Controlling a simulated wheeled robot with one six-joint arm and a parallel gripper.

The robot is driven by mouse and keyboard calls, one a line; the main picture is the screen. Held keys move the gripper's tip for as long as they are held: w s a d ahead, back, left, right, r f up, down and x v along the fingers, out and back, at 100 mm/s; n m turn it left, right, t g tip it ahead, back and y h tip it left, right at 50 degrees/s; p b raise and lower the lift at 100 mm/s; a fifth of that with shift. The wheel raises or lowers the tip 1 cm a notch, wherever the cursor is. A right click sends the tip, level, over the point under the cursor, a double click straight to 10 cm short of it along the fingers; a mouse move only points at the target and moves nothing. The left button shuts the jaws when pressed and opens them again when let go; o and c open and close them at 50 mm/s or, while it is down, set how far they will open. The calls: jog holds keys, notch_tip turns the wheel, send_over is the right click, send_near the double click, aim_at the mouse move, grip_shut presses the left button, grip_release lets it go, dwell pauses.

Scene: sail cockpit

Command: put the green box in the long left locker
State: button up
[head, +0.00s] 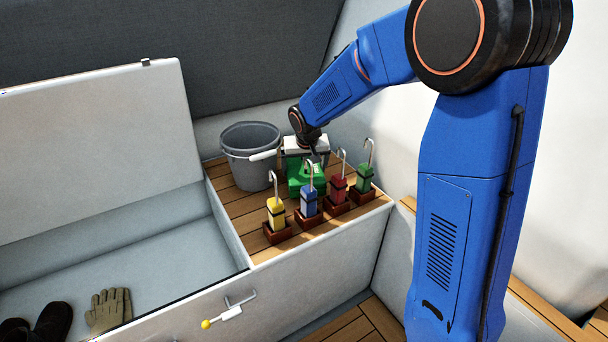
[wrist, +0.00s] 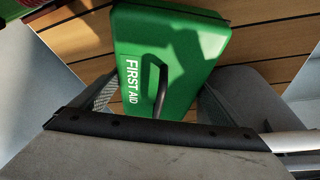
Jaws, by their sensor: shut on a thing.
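The green box (head: 296,187) is a first aid box on the slatted wooden deck, behind the coloured blocks in the head view. The wrist view shows its green face (wrist: 185,45), the words FIRST AID and a dark handle. My gripper (head: 305,160) is shut on the box, with a finger on either side of it in the wrist view. Whether the box touches the deck I cannot tell. The long left locker (head: 165,268) is open at the left, its pale lid (head: 95,145) raised.
A grey bucket (head: 240,165) stands left of the box. Yellow (head: 276,214), blue (head: 309,202), red (head: 338,190) and green (head: 364,179) hooked blocks stand in brown holders in front. Gloves (head: 108,309) and dark boots (head: 50,325) lie in the locker; its floor behind them is clear.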

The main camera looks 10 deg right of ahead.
jog(key=shift+f, duration=1.35)
jog(key=shift+f, duration=0.15)
jog(key=o, duration=1.4)
